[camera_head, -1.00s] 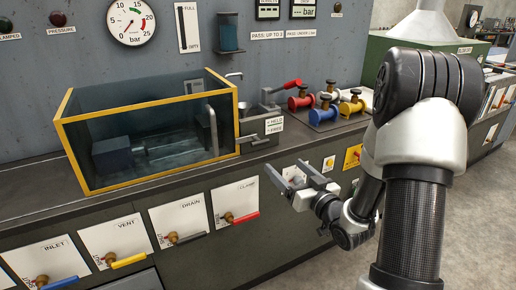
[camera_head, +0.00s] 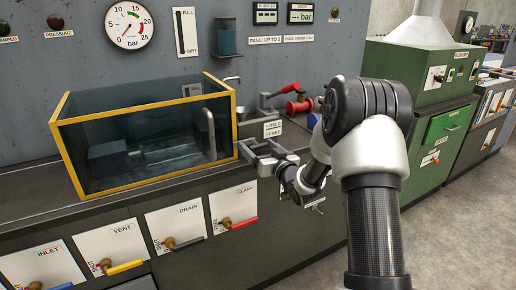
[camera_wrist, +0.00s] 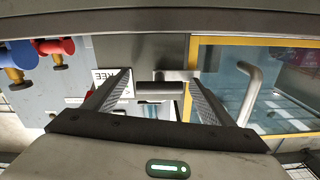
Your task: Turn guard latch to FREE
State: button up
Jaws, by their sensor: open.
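The guard latch is a small grey metal bar handle (camera_wrist: 155,86) beside the yellow-framed clear guard (camera_head: 145,128). In the wrist view the bar lies between my two fingers, with gaps to both. My gripper (camera_head: 255,147) is open at the right front corner of the guard, just in front of the HELD/FREE label (camera_head: 272,128). In the wrist view my gripper (camera_wrist: 161,88) partly covers the FREE label (camera_wrist: 106,76). In the head view my fingers hide most of the latch, so its exact setting cannot be told.
Open floor lies to the right.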

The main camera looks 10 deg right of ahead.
jog(key=shift+w, duration=0.1)
jog(key=c, duration=1.4)
jog(key=m+p, duration=0.1)
jog(key=m, duration=0.3)
jog(key=shift+m, duration=0.3)
jog(key=m+p, duration=0.1)
jog(key=m, duration=0.3)
jog(key=shift+m, duration=0.3)
jog(key=m+p, duration=0.2)
jog(key=m, duration=0.2)
jog(key=shift+m, duration=0.3)
jog(key=shift+m+p, duration=0.6)
jog(key=shift+m, duration=1.5)
